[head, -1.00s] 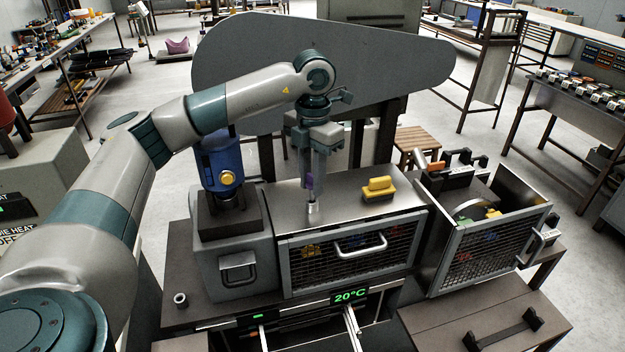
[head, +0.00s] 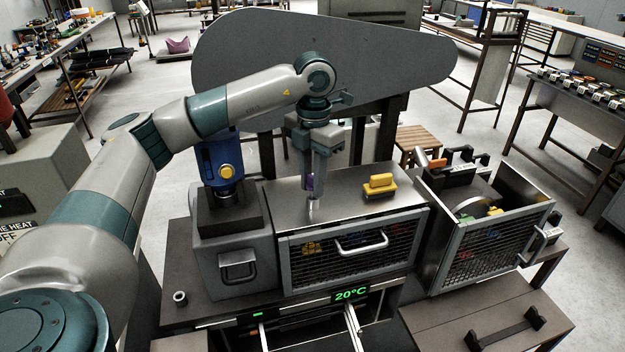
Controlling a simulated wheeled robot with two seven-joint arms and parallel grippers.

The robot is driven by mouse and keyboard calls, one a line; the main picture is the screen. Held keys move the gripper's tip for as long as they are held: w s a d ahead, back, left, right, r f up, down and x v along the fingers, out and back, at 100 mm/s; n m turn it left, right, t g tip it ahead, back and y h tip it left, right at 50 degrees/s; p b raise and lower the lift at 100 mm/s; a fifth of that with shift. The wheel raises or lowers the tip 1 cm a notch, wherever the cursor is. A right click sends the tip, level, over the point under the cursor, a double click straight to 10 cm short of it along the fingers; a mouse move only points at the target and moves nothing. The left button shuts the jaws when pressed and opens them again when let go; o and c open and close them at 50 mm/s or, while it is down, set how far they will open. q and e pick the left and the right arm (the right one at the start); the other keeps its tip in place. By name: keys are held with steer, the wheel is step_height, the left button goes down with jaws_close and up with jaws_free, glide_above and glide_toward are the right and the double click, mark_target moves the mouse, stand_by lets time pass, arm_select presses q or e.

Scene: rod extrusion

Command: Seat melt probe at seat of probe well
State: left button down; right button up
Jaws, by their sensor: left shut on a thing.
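My left gripper (head: 313,181) points straight down over the steel top of the machine housing. It is shut on the melt probe (head: 311,186), whose purple part shows between the fingers. The probe is upright. Its lower end meets a small silver fitting (head: 312,203) on the housing top, which looks like the probe well. I cannot tell how deep the probe sits in it, because the fingers hide part of the probe. My right gripper is not in view.
A yellow-handled block (head: 379,186) lies on the steel top (head: 345,205), right of the gripper. A blue motor (head: 220,165) stands to the left. An open mesh guard (head: 497,240) is at the right. The front display (head: 350,294) reads 20°C.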

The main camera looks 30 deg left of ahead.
arm_select(q)
steer(key=shift+f+b, duration=0.4)
steer(key=shift+f, duration=0.15)
steer(key=c, duration=1.5)
jaws_free()
steer(key=shift+o, duration=0.2)
steer(key=shift+r, duration=0.1)
steer(key=shift+w+r, duration=0.1)
steer(key=shift+r, duration=0.35)
step_height(320, 180, up, 16)
steer(key=b, duration=0.2)
steer(key=shift+w+r, duration=0.15)
steer(key=shift+w, duration=0.05)
